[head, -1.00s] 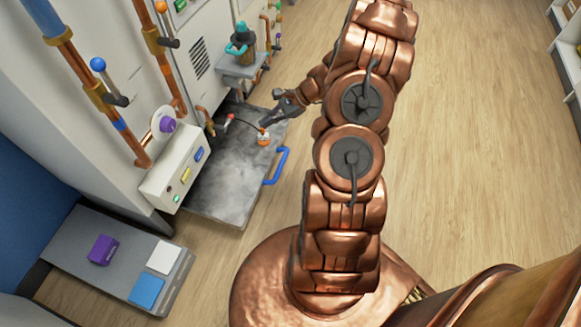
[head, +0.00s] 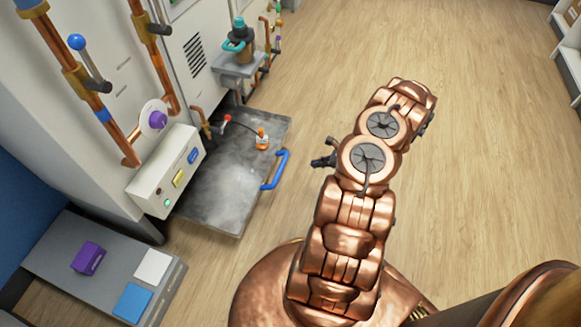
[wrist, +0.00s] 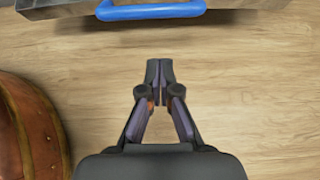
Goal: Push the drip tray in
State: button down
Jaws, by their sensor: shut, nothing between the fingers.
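The drip tray (head: 222,190) is a flat grey metal tray that sticks out from the foot of the white machine in the head view. Its blue handle (head: 276,170) is on the outer edge, facing my arm. In the wrist view the handle (wrist: 150,10) and a strip of the tray's edge (wrist: 232,4) show at the top. My gripper (wrist: 160,64) is shut and empty over bare floor, with a gap between its tips and the handle. In the head view my gripper (head: 318,162) is partly hidden by my arm, to the right of the handle.
An orange-and-white item (head: 262,139) with a thin dark cable stands on the tray. A control box (head: 165,172) hangs over the tray's inner side. A low grey platform (head: 62,250) holds a purple box (head: 87,257). The wooden floor (head: 480,170) to the right is clear.

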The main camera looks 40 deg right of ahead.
jog(key=w+r+b+x, duration=0.1)
jog(key=b+x, duration=0.2)
jog(key=x, duration=0.9)
jog(key=shift+a+r, duration=0.15)
jog(key=shift+a, duration=0.15)
